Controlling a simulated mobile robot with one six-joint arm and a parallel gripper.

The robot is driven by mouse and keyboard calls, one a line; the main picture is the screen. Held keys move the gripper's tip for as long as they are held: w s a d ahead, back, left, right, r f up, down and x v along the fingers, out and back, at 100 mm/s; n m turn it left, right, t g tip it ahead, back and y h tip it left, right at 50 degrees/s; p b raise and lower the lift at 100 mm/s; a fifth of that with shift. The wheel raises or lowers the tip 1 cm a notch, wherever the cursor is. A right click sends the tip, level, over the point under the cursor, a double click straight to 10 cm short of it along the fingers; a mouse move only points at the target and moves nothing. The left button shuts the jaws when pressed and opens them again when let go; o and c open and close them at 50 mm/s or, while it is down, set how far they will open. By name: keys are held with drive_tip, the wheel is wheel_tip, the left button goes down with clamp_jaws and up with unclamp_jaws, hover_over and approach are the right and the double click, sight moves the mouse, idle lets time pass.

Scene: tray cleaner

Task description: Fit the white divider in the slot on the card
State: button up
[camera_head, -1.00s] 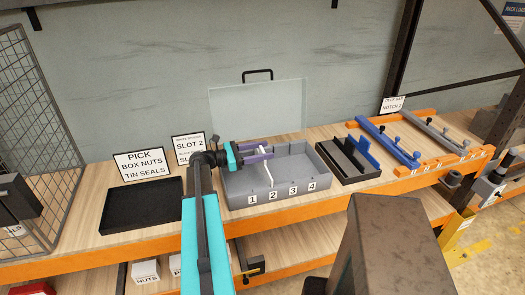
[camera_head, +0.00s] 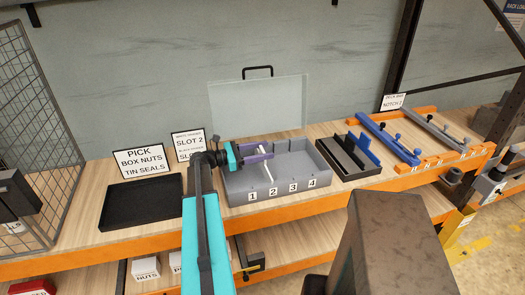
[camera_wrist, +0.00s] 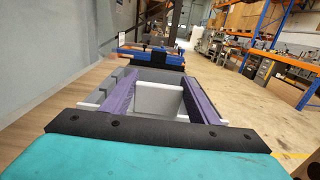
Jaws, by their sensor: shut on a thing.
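The white divider (camera_head: 267,174) stands roughly upright inside the grey tray (camera_head: 233,194), near the number 2 on its front wall. My gripper (camera_head: 266,154) reaches over the tray from the left, its purple fingers shut on the divider. In the wrist view the white divider (camera_wrist: 160,100) shows between the two fingers (camera_wrist: 152,80). Its lower edge is hidden, so I cannot tell whether it sits in a slot. The card (camera_head: 188,146) behind the tray reads "SLOT 2" in large print; its smaller print is hard to read.
A clear lid (camera_head: 258,108) with a dark handle stands behind the tray. A black tray (camera_head: 140,203) lies at left beside a sign (camera_head: 141,163). A black rack (camera_head: 347,157) with a blue plate (camera_head: 363,149) stands at right. Orange fixture rails (camera_head: 445,160) lie farther right.

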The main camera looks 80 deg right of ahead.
drive_tip(key=shift+f+b, duration=0.35)
drive_tip(key=shift+f, duration=0.7)
drive_tip(key=o, duration=1.5)
drive_tip(key=shift+r, duration=0.1)
drive_tip(key=shift+r+b, duration=0.8)
drive_tip(key=shift+r, duration=0.65)
drive_tip(key=shift+s+a+r, duration=0.1)
drive_tip(key=shift+a+r, duration=0.1)
drive_tip(key=shift+a, duration=0.15)
drive_tip(key=shift+s+a+r+b, duration=0.25)
drive_tip(key=shift+a+b, duration=0.3)
drive_tip(key=shift+a, duration=1.6)
drive_tip(key=shift+s+a+r+b, duration=0.25)
drive_tip(key=shift+a+b, duration=0.35)
drive_tip(key=shift+a, duration=1.5)
drive_tip(key=shift+s+a+r+b, duration=0.1)
drive_tip(key=shift+s+a+b, duration=0.35)
drive_tip(key=shift+a, duration=1.7)
drive_tip(key=shift+w+r+p, duration=0.1)
drive_tip(key=shift+r+p, duration=0.1)
drive_tip(key=shift+p, duration=0.2)
drive_tip(key=a+p, duration=0.2)
drive_tip(key=p, duration=0.2)
drive_tip(key=shift+a+p, duration=0.15)
drive_tip(key=shift+p, duration=0.15)
